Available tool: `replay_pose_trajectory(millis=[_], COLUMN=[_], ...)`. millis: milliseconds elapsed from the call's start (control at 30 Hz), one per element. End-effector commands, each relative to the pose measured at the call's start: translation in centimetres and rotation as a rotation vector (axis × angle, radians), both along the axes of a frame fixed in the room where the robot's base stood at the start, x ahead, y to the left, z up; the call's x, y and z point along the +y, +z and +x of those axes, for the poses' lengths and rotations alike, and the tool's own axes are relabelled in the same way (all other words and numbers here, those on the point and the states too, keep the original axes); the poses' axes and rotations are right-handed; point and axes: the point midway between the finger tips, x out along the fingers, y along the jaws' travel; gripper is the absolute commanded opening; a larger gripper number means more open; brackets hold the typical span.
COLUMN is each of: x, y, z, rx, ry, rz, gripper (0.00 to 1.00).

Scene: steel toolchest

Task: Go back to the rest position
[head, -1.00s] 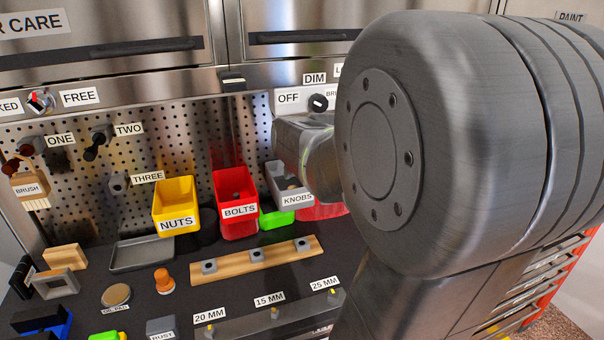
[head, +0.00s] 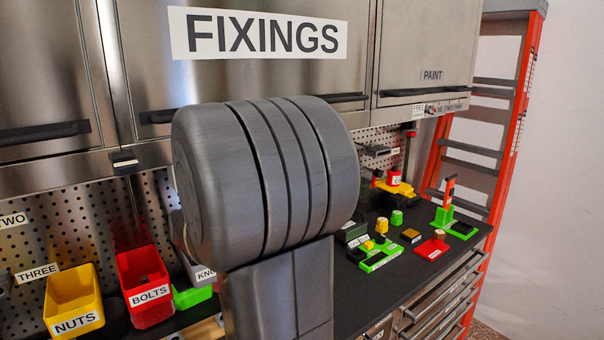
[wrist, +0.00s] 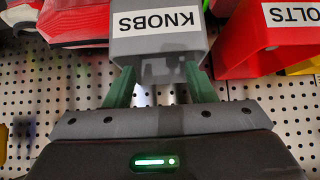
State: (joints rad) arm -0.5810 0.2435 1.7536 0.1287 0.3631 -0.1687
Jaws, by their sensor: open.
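My gripper (wrist: 161,78) shows in the wrist view with its two green fingers apart. The grey bin labelled KNOBS (wrist: 188,48) appears upside down at the fingertips, with its lower part between or just beyond them; I cannot tell whether they touch it. Nothing else shows between the fingers. In the head view my own arm covers the middle and hides my gripper. Only the left edge of the KNOBS bin (head: 204,273) shows there, beside my arm.
The red BOLTS bin (head: 146,290) and yellow NUTS bin (head: 75,300) stand left of my arm. Steel cabinets (head: 150,75) hang above. The worktop at right holds a green block (head: 380,255), a red piece (head: 432,247) and other small items. An orange-red upright (head: 515,130) stands at far right.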

Motion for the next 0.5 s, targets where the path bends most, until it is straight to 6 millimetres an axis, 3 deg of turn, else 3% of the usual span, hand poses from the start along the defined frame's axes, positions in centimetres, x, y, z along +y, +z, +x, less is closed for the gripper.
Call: replay_pose_trajectory(millis=[500], x=[2.4], y=[-4.8], z=[3.2], rx=[0.000], ry=[-0.001], rz=[0.001], gripper=[0.50])
